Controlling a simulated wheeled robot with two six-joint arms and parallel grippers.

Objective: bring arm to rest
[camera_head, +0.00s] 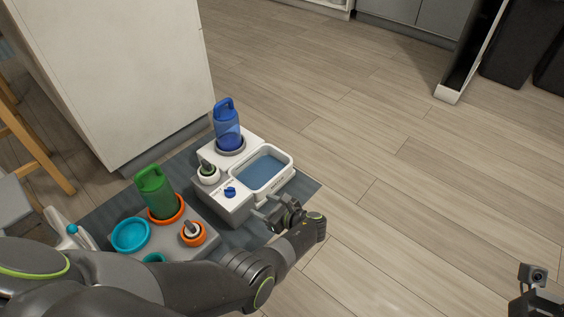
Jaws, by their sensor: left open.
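My left arm comes in from the bottom left and reaches across the front of the mat. My left gripper (264,212) is open and appears empty, by the front right corner of a white pet station. The station has a rectangular basin (262,172) of blue water and a blue knob (230,192). The gripper looks close to the basin's near side; whether it touches cannot be told.
A blue bottle (227,131) stands behind the basin. A green bottle (155,192), a teal bowl (131,235) and an orange cup (193,234) stand on a grey station at left. Both stations are on a dark mat (302,187). A white cabinet (120,70) rises behind. The wooden floor at right is clear.

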